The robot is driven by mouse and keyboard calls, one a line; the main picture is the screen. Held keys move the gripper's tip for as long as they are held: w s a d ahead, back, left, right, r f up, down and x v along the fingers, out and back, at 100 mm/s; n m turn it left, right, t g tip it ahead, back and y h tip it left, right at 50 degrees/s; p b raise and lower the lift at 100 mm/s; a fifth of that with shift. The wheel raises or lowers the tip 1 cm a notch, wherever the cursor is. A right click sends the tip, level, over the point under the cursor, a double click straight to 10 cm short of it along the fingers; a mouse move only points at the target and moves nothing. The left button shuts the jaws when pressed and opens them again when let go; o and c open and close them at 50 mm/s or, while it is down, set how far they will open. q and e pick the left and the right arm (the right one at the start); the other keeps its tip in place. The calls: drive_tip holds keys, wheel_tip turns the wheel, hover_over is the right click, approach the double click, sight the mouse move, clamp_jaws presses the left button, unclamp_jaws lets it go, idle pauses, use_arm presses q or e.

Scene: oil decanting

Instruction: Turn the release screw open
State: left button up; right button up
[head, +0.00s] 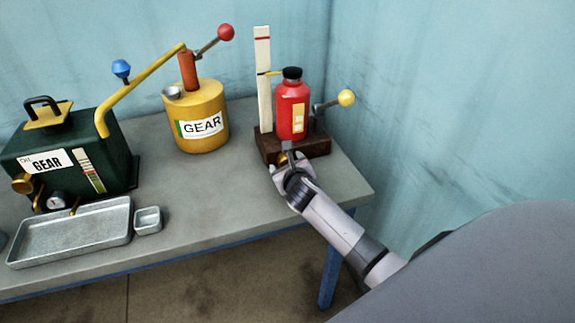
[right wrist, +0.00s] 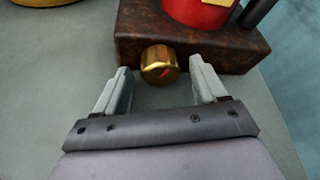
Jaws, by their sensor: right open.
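In the head view my right gripper (head: 287,165) is at the front of the base block (head: 318,148) and mostly hides the knob (head: 283,157). A red bottle-shaped body (head: 292,108) with a black cap stands on the block. My left gripper is not in view.
A yellow GEAR can (head: 200,135) with a red-knobbed lever stands left of the block. A dark green GEAR tank (head: 75,150), a metal tray (head: 75,235) and a small square cup (head: 148,220) are further left. The table (head: 240,200) is bare in front of the can.

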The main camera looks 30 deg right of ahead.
drive_tip(key=c, duration=1.1)
drive_tip(key=shift+o, duration=0.2)
drive_tip(key=shift+r, duration=0.1)
drive_tip(key=shift+d+m+y+p, duration=0.15)
drive_tip(key=shift+m+y+p, duration=0.2)
drive_tip(key=shift+m+y, duration=0.25)
drive_tip(key=shift+d+m+t+y, duration=0.1)
drive_tip(key=shift+m+t+y, duration=0.2)
drive_tip(key=shift+m+y, duration=1.15)
drive_tip(key=shift+m+h, duration=0.35)
